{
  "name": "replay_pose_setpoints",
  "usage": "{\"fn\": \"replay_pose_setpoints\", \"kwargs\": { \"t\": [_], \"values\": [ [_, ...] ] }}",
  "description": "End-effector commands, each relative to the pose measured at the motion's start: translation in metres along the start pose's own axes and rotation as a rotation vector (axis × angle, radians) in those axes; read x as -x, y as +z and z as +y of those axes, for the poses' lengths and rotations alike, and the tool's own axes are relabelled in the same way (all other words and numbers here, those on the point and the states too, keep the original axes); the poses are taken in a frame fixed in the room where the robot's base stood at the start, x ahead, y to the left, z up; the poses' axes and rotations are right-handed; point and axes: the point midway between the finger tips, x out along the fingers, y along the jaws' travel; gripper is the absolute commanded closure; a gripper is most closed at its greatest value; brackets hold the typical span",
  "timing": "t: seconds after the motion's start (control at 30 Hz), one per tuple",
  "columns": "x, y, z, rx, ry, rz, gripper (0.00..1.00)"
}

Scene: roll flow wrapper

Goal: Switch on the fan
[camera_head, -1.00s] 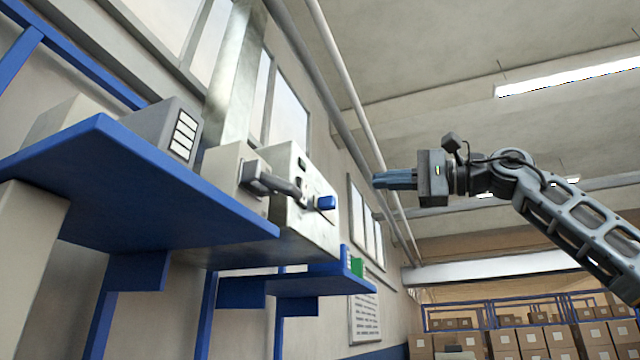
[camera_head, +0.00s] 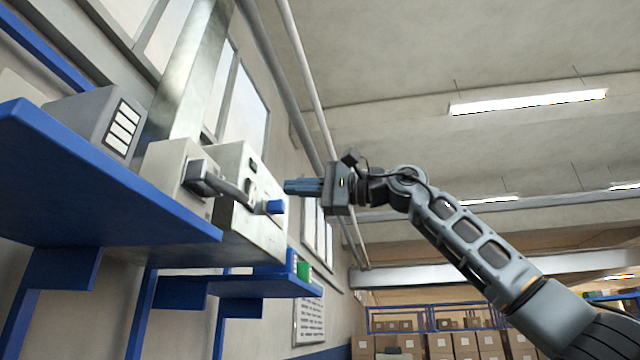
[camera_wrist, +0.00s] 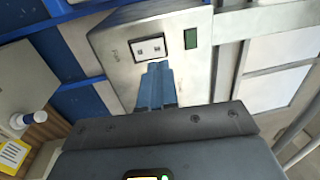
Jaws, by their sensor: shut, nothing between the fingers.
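No fan can be made out in either view. In the head view a pale metal control box (camera_head: 254,228) by the wall carries a blue knob (camera_head: 275,207) and a dark lever handle (camera_head: 219,184). My gripper (camera_head: 286,187) is shut and empty, its blue fingers pointing left beside the box, just above the knob in the picture. The wrist view shows a grey metal panel (camera_wrist: 118,50) with a white two-part switch (camera_wrist: 148,49) and a dark green rectangle (camera_wrist: 190,38). The gripper's blue fingertips (camera_wrist: 158,68) appear just below the switch; contact cannot be told.
A blue shelf (camera_head: 70,190) projects at the left, with a grey box (camera_head: 100,122) on it. A smaller blue shelf (camera_head: 240,287) with a green item (camera_head: 304,270) is below. A white-and-blue knob (camera_wrist: 25,120) shows at the wrist view's left. Cartons stand far behind.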

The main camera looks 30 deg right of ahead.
Motion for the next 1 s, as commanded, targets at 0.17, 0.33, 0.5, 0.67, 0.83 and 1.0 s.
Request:
{"fn": "replay_pose_setpoints", "kwargs": {
  "t": [0.17, 0.33, 0.5, 0.67, 0.83, 1.0],
  "values": [
    [-0.033, 0.001, -0.002, -0.001, 0.000, -0.002, 1.00],
    [-0.053, 0.001, -0.001, -0.001, 0.000, -0.001, 1.00],
    [-0.060, 0.000, 0.000, -0.001, -0.001, 0.000, 1.00],
    [-0.060, 0.000, 0.000, -0.001, -0.001, 0.000, 1.00],
    [-0.060, 0.000, 0.000, -0.001, 0.000, 0.000, 1.00],
    [-0.063, 0.000, -0.004, 0.000, 0.019, 0.000, 1.00]
  ]
}}
